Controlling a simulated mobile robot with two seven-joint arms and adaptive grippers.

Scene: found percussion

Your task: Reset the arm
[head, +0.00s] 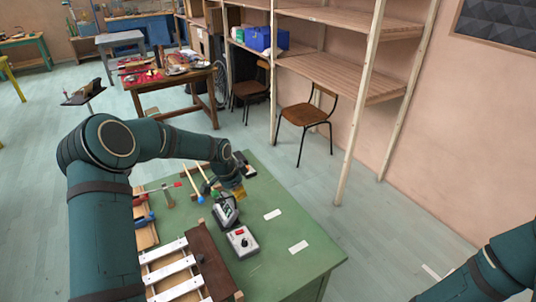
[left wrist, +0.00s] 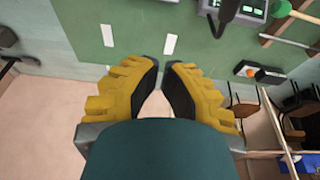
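My left arm reaches over the green table (head: 262,262) in the head view. Its yellow gripper (head: 240,191) points down over the table's far part, above and beyond a grey-black device (head: 226,210). In the left wrist view the two yellow fingers with black pads (left wrist: 162,66) stand a little apart with nothing between them, so the left gripper is open and empty. Part of my right arm (head: 487,276) shows at the lower right of the head view. The right gripper is out of view.
On the table are a grey box with a red switch (head: 242,241), metal bars on a wooden frame (head: 170,268), mallets (head: 193,183) and white strips (head: 298,247). A chair (head: 308,115) and shelves (head: 340,77) stand beyond. The table's right part is mostly clear.

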